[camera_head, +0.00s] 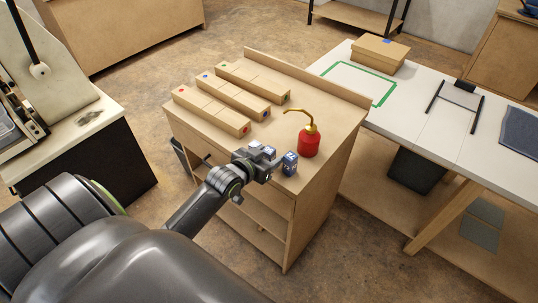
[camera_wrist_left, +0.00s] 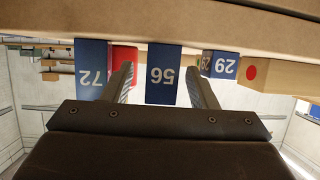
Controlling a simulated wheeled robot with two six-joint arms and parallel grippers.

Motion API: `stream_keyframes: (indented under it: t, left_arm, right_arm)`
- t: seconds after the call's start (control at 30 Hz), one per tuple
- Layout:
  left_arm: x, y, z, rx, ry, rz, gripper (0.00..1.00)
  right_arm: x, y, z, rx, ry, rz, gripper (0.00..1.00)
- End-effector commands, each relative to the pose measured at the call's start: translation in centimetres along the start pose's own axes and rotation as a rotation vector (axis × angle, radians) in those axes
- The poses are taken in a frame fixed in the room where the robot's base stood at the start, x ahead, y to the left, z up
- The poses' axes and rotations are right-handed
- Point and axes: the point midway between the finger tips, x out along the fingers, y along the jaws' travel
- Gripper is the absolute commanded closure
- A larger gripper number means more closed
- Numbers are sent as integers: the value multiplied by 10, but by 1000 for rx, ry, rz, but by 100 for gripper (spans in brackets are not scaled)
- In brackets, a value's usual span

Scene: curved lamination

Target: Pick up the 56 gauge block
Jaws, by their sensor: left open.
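The 56 gauge block (camera_wrist_left: 162,72) is a blue block with a white number. It appears upside down in the left wrist view, between the two open fingers of my left gripper (camera_wrist_left: 162,80), with a gap on each side. How deep it sits between them is unclear. In the head view my left gripper (camera_head: 264,160) is at the near edge of the wooden cabinet top, largely hiding the 56 block. A blue block (camera_head: 290,164) stands just right of it. The left wrist view also shows a 72 block (camera_wrist_left: 91,68) and a 29 block (camera_wrist_left: 225,65).
A red oil can (camera_head: 308,142) with a brass spout stands behind the blocks. Three long wooden boxes (camera_head: 212,110) with coloured dots lie on the cabinet top (camera_head: 280,82). A white table (camera_head: 415,105) with a carton (camera_head: 380,53) is to the right.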

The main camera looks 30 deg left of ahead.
Motion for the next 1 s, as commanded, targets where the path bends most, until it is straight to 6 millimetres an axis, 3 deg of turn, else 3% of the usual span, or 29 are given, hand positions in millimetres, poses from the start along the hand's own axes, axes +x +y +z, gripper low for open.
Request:
stream_keyframes:
  t: [0.2,0.5,0.9,1.0]
  left_arm:
    - [23,-1,0,0,0,-1,47]
    - [26,-1,0,1,0,-1,47]
    - [26,-1,0,1,0,-1,98]
    - [26,-1,0,1,1,-1,98]
  right_arm:
    - [-1,-3,0,1,0,-3,64]
    - [-1,-2,0,1,0,-3,64]
    - [-1,-1,0,0,0,-1,64]
    - [-1,0,0,0,0,0,64]
